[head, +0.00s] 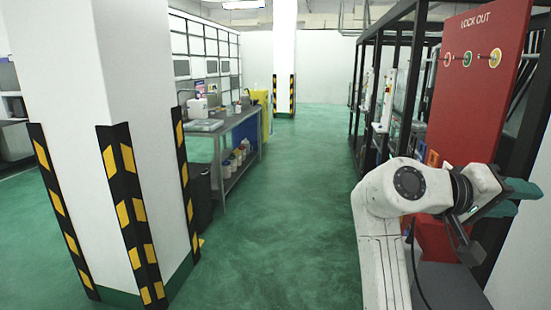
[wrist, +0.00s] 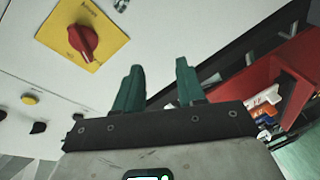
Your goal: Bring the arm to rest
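My arm (head: 388,225) rises at the lower right of the head view and bends at a white joint. My gripper (head: 522,198) is at its end, pointing right, in front of the red lock-out board. In the wrist view my gripper (wrist: 158,76) shows two green fingers spread apart with nothing between them. Beyond the fingers is a white panel with a red rotary switch (wrist: 84,41) on a yellow plate. The fingers seem apart from the switch.
The red lock-out board (head: 475,85) and a black rack frame stand close on the right. A striped white pillar (head: 85,90) stands at left, with a workbench (head: 228,125) behind it. The green floor (head: 290,200) between is clear.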

